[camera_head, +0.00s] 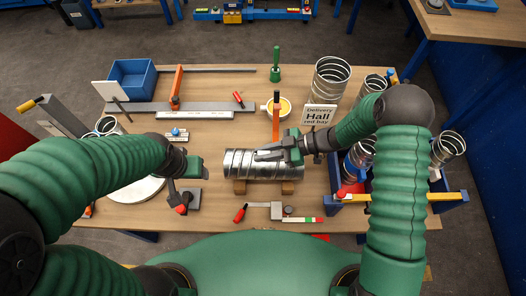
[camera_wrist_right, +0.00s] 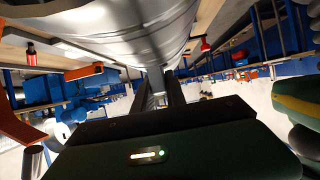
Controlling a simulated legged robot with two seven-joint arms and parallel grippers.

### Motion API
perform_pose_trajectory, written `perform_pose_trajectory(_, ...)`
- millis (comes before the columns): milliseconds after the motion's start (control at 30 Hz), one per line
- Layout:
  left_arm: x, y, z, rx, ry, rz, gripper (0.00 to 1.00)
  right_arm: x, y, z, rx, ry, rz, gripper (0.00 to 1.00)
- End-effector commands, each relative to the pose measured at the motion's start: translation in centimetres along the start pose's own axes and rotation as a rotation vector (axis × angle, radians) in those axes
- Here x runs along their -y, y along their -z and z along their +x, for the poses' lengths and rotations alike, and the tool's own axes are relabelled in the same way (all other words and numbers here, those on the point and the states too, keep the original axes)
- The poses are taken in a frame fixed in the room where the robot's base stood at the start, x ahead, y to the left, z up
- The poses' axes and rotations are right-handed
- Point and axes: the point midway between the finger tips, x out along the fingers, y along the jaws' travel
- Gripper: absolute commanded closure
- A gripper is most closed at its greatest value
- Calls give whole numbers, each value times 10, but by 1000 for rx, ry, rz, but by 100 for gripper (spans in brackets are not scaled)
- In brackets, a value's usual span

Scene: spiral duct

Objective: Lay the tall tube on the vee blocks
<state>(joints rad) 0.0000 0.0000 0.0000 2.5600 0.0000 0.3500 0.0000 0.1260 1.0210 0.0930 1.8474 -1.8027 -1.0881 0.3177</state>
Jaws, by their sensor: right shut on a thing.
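A long, shiny spiral tube (camera_head: 236,163) lies on its side across two brown vee blocks (camera_head: 240,187) (camera_head: 287,188) near the front middle of the table. My right gripper (camera_head: 272,152) reaches it from the right and is shut on its upper side near the right end. In the right wrist view the tube (camera_wrist_right: 125,38) fills the top, with the gripper fingers (camera_wrist_right: 162,88) against it. The gripper hides part of the tube. Whether the tube fully rests in both vees is hard to see. My left gripper (camera_head: 195,168) is left of the tube, apart from it; its jaws are unclear.
Wider and shorter tubes (camera_head: 330,78) stand at the back right, beside a delivery sign (camera_head: 319,115). A blue crate (camera_head: 347,206) holds tubes at the right. A blue bin (camera_head: 132,76), a grey steel bar (camera_head: 205,107) and a yellow-filled cup (camera_head: 285,104) are farther back. A caliper-like tool (camera_head: 280,212) lies in front.

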Motion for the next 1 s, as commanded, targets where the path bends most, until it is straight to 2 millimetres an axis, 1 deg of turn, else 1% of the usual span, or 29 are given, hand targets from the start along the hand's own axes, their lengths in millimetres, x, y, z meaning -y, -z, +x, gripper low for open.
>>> perform_pose_trajectory(1000, 0, -4, 15, 0, 0, 0, 36, 0, -22, 11, -1, 0, -1, 100)
